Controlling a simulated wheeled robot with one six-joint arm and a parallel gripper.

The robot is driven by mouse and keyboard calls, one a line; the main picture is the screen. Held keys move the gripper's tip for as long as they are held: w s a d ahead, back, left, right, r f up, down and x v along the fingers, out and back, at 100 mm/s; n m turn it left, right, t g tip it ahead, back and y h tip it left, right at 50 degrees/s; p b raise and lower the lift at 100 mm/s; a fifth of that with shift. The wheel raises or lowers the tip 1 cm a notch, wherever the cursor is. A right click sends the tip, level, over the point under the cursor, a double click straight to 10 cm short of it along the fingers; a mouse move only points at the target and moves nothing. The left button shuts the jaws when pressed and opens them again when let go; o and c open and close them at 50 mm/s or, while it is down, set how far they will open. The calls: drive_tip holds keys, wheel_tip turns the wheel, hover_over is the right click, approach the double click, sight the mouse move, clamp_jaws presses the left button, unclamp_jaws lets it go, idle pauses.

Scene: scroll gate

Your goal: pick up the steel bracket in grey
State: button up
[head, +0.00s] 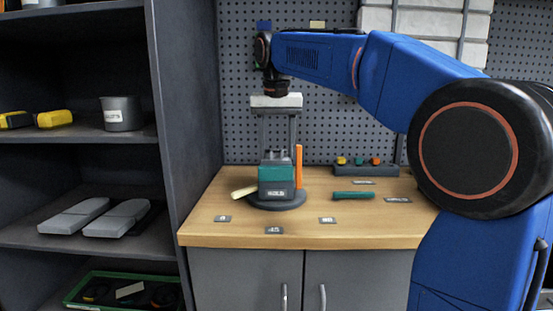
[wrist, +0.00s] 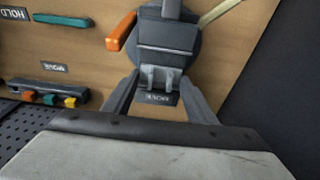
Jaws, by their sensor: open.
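A small grey two-pronged piece, which looks like the steel bracket (wrist: 160,78), shows in the wrist view beside a dark block, between my fingers. In the head view it is hard to make out behind the teal-fronted block (head: 276,178). That block stands on a round dark base (head: 277,204) on the bench. My gripper (head: 279,150) is open and points down above and behind the block; in the wrist view its fingers (wrist: 160,84) lie either side of the grey piece. I cannot tell whether they touch it.
An orange bar (head: 299,167) stands upright at the base's right, and a cream handle (head: 243,192) sticks out left. A teal rod (head: 353,195) and a button box (head: 365,169) lie right on the wooden bench (head: 345,233). Shelves (head: 80,138) stand left; a pegboard (head: 330,115) is behind.

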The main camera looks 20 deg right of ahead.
drive_tip(key=shift+c, duration=0.7)
drive_tip(key=c, duration=1.2)
